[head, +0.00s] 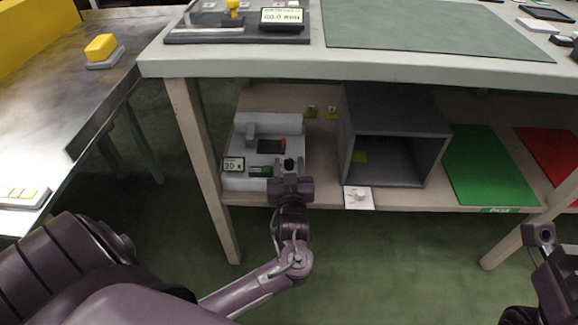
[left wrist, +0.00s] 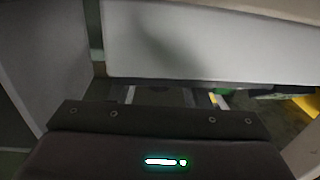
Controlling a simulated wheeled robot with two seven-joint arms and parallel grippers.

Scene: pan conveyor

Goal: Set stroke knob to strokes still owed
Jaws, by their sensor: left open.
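A white knob on a square white plate (head: 358,197) sits at the front edge of the lower shelf; I cannot read its setting.
A grey open box (head: 395,125) stands right of the machine, with green (head: 487,165) and red (head: 553,150) mats beyond. The table top (head: 350,67) overhangs the shelf. A table leg (head: 205,170) stands left of my gripper. A metal bench (head: 60,90) is at left.

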